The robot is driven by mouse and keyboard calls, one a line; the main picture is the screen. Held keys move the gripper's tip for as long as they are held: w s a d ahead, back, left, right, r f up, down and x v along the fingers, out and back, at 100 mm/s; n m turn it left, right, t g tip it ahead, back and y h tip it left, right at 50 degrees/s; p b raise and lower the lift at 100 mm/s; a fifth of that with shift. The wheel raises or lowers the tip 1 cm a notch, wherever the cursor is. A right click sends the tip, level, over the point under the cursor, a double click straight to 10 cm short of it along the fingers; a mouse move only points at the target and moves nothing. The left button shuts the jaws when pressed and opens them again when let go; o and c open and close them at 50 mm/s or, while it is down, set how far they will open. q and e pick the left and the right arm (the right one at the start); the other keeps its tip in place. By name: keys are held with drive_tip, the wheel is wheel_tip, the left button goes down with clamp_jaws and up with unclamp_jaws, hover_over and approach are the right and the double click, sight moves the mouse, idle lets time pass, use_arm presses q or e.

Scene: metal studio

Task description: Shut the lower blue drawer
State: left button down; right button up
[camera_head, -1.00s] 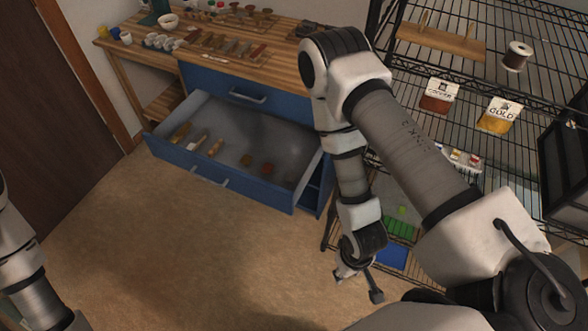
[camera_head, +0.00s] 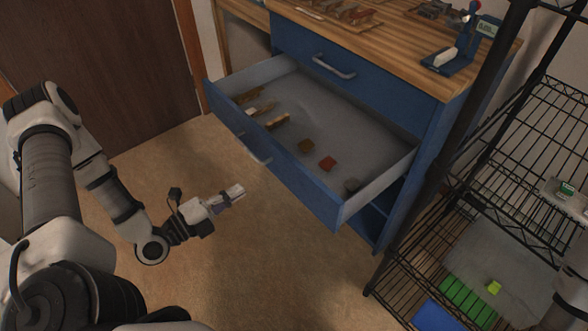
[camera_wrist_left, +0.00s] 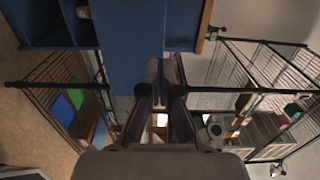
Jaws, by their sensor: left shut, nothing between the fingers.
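The lower blue drawer (camera_head: 300,188) stands pulled out from the blue cabinet, with its grey inside showing. Its front carries a metal handle (camera_head: 256,151). Several small tools and blocks lie inside. My left gripper (camera_head: 236,193) is shut and empty, in front of the drawer and apart from it, below and left of the middle of its front. In the left wrist view, the gripper's fingers (camera_wrist_left: 164,88) lie together, with a blue surface (camera_wrist_left: 132,40) beyond them. My right gripper is out of view.
The upper drawer (camera_head: 350,68) is closed under the wooden worktop (camera_head: 400,55). A black wire rack (camera_head: 455,175) stands close to the cabinet's right. A brown door (camera_head: 90,60) is at the left. The floor (camera_head: 265,260) before the drawer is clear.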

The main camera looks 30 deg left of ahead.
sight(288, 160)
use_arm(q)
drive_tip(key=b+x, duration=0.4)
drive_tip(key=x, duration=0.9)
drive_tip(key=shift+d+r+b, duration=0.1)
drive_tip(key=shift+r+b, duration=0.1)
drive_tip(key=shift+b, duration=0.1)
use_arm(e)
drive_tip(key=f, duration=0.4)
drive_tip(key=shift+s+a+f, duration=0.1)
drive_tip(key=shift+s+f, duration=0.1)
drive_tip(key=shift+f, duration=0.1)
